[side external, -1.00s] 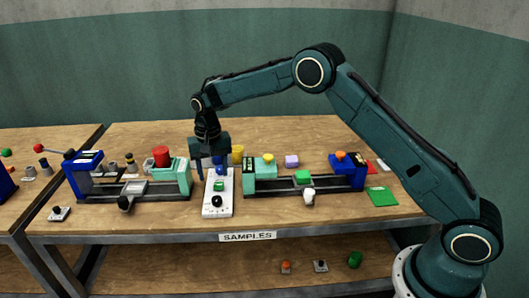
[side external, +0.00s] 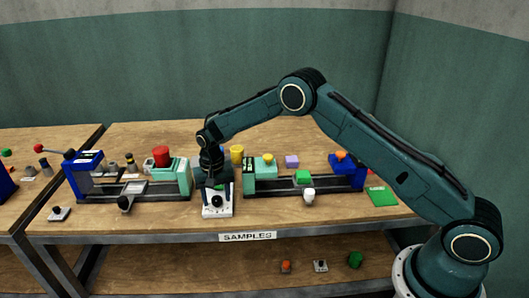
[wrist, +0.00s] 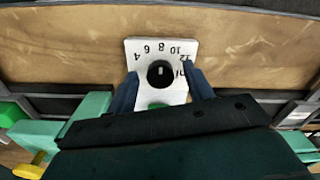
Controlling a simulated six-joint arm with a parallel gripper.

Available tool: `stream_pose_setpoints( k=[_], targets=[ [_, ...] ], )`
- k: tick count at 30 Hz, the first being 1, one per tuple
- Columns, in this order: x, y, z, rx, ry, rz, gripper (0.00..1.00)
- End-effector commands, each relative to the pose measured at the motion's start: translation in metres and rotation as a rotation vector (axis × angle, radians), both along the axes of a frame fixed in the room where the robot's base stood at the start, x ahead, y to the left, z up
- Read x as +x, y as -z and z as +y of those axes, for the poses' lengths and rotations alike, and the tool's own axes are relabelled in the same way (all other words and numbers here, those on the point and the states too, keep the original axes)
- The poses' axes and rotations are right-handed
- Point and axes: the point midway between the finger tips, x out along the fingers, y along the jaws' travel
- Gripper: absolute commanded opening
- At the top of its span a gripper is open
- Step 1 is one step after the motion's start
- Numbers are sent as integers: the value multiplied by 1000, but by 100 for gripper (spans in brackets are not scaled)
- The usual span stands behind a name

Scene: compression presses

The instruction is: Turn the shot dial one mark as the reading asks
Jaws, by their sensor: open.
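The shot dial is a round black knob (wrist: 160,73) with a pale mark, on a white panel (wrist: 133,50) whose numbers run 4 to 12 and appear upside down in the wrist view. The mark seems to point toward the 8 side, but its exact setting is too small to tell. A green patch (wrist: 157,105), partly hidden by my gripper, lies on the panel. In the side view the panel (side external: 217,210) sits between two presses. My gripper (wrist: 160,70) is open, its blue fingers on either side of the knob; contact cannot be told.
The table strip (side external: 150,222) in front is mostly clear.

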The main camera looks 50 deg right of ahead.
Motion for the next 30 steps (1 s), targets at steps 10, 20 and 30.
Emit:
stream_pose_setpoints(
  k=[10, 20, 30],
  targets=[
    [0, 0, 0, 0, 0, 0, 7],
    [0, 0, 0, 0, -31, 1, 7],
    [0, -1, -1, 0, -206, 1, 7]
  ],
)
